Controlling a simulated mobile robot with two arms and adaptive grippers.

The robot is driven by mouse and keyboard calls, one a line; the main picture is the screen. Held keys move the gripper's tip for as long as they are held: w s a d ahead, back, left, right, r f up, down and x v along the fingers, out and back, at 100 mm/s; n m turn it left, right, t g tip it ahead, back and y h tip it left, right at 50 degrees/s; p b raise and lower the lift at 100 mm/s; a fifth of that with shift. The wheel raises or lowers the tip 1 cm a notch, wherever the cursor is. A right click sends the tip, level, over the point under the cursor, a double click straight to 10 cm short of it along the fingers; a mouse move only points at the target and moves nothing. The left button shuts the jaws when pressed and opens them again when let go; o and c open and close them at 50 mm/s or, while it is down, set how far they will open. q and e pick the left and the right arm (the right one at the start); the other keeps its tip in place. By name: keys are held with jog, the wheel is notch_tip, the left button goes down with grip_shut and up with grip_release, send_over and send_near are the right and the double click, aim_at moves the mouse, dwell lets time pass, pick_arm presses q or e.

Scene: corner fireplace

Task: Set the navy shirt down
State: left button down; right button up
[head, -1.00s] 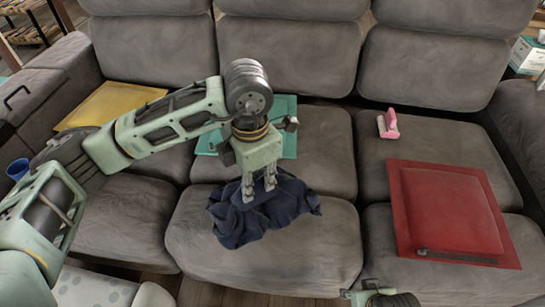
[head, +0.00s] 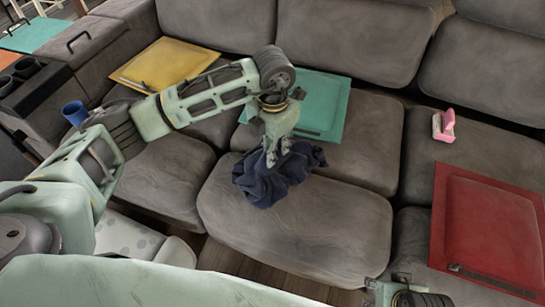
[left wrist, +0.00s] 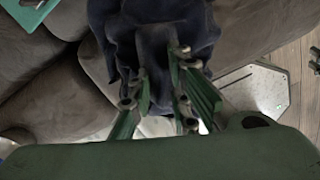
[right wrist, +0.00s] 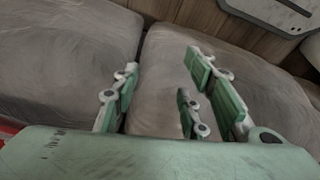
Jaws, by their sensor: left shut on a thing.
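The navy shirt (head: 262,186) is a crumpled dark bundle in the head view, over the rear left part of the sofa's middle seat. My left gripper (head: 276,158) is above it, with its fingers shut on the top of the cloth. In the left wrist view the shirt (left wrist: 150,30) hangs beyond the fingers (left wrist: 160,75). I cannot tell whether its lower folds touch the cushion. My right gripper (head: 385,290) is partly in view at the bottom of the head view. In the right wrist view its fingers (right wrist: 160,80) are apart and empty.
The grey sofa (head: 300,232) has clear cushion in front of the shirt. A teal folder-like panel (head: 318,105) lies behind it, a yellow one (head: 168,62) at left and a red one (head: 488,232) at right. A pink object (head: 444,124) and a blue cup (head: 75,112) stand apart.

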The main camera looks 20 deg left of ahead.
pick_arm(q)
jog(key=shift+w+a+f, duration=0.15)
jog(key=shift+a+f, duration=0.05)
jog(key=shift+a, duration=0.05)
notch_tip(320, 180, down, 3)
jog(key=shift+f+b, duration=0.2)
jog(key=shift+b, duration=0.15)
jog(key=shift+f, duration=0.25)
pick_arm(e)
jog(key=v, duration=0.3)
jog(key=shift+w, duration=0.15)
pick_arm(q)
jog(key=shift+f, duration=0.1)
pick_arm(e)
jog(key=shift+r, duration=0.1)
pick_arm(q)
jog(key=c, duration=1.7)
grip_release()
jog(key=shift+o, duration=0.2)
pick_arm(e)
jog(key=shift+r, duration=0.15)
